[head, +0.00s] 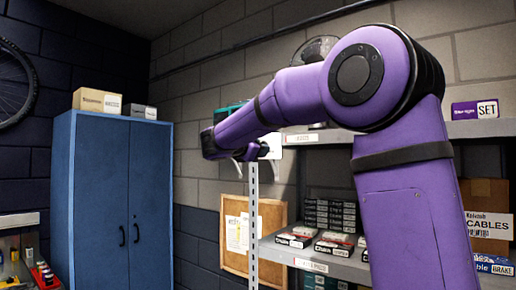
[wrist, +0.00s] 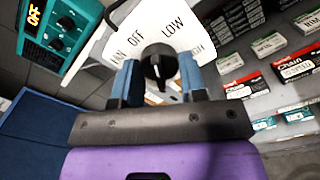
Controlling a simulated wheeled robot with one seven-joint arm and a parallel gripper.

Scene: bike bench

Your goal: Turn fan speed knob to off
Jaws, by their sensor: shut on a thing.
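The black fan speed knob (wrist: 159,58) stands on a white plate (wrist: 180,32) in the wrist view. The plate reads FAN, OFF and LOW, with a partly covered word ending in GH at right. A pale line shows on the knob's lower part; which setting it marks I cannot tell. My gripper (wrist: 160,74) is shut on the knob, one blue finger on each side. In the head view the white plate (head: 271,146) is partly hidden behind my purple arm, and the knob cannot be seen.
A teal device (wrist: 62,32) with a lit display and dials is left of the plate. Boxes of parts (wrist: 298,68) fill the shelf at right. In the head view, a blue cabinet (head: 115,205) stands left and a cork board (head: 238,235) leans below my arm.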

